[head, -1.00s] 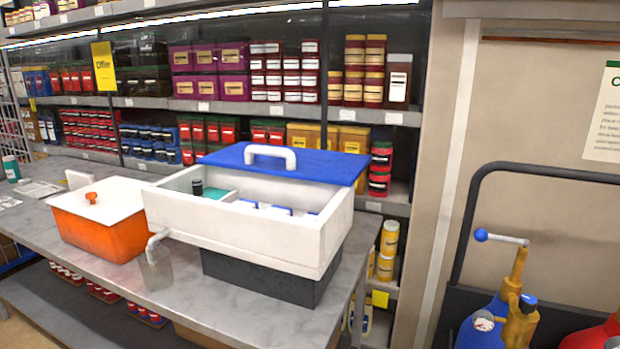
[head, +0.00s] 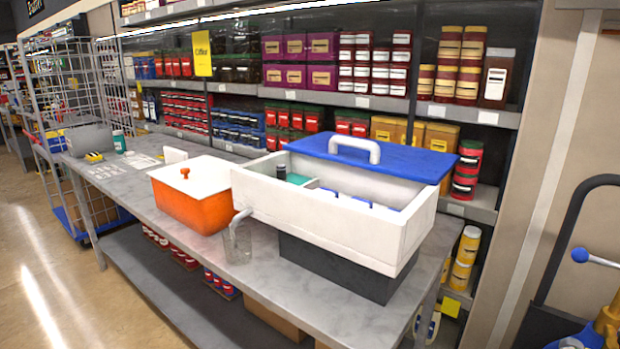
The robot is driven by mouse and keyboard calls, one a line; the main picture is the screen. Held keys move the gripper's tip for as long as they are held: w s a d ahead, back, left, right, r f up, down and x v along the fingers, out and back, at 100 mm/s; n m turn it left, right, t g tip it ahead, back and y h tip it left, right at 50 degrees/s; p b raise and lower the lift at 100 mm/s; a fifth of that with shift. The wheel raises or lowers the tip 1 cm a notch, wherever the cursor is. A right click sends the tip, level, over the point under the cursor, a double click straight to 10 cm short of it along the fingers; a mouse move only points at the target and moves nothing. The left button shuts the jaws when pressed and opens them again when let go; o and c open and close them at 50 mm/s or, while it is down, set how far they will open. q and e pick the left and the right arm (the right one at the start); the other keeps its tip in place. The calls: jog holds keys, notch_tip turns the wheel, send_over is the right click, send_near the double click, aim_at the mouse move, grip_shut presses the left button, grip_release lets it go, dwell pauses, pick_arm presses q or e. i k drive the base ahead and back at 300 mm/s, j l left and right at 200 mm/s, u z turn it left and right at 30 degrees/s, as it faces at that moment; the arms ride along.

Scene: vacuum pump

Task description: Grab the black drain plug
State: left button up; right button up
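The black drain plug (head: 281,172) stands upright inside the left end of the white box (head: 315,222), next to a teal piece (head: 297,179). Only its upper part shows above the wall. The blue lid (head: 400,160) with a white handle lies over the back of the box. A white spout (head: 240,215) comes out of the box's left end, above a clear beaker (head: 237,243) on the table. Neither of my grippers is in view.
The box rests on a dark block (head: 340,268) on the grey table (head: 205,250). An orange container (head: 190,205) with a white lid stands to its left. Stocked shelves (head: 385,105) run behind. A blue-handled cart (head: 600,325) stands at right. Floor at left is clear.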

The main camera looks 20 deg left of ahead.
aim_at(281, 169)
jog(key=i+j, duration=0.15)
jog(key=j, duration=0.3)
jog(key=i+j, duration=0.1)
jog(key=j, duration=0.35)
jog(key=i+j+z, duration=0.1)
jog(key=j, duration=0.4)
jog(key=i+j, duration=0.15)
jog(key=j, duration=0.3)
jog(key=i+j+z, duration=0.1)
jog(key=j, duration=0.35)
